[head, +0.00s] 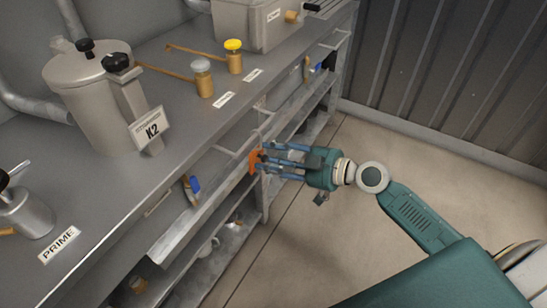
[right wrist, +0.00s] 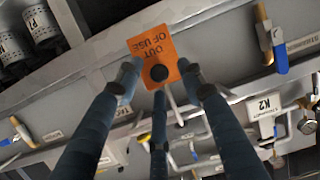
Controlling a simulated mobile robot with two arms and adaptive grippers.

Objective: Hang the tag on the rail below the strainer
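The orange tag (head: 254,161), lettered "OUT OF USE", is at the fingertips of my right gripper (head: 266,160). In the right wrist view the tag (right wrist: 150,46) lies between the fingers, with one dark fingertip over its face. The gripper looks shut on it. The tag is close to the pale rail (head: 226,150) along the bench front; whether they touch is hidden. My left gripper is out of view.
Blue-handled valves (head: 192,186) sit under the bench edge, left and right of the gripper. Lower shelves (head: 205,268) hold parts. The floor (head: 400,150) to the right is clear.

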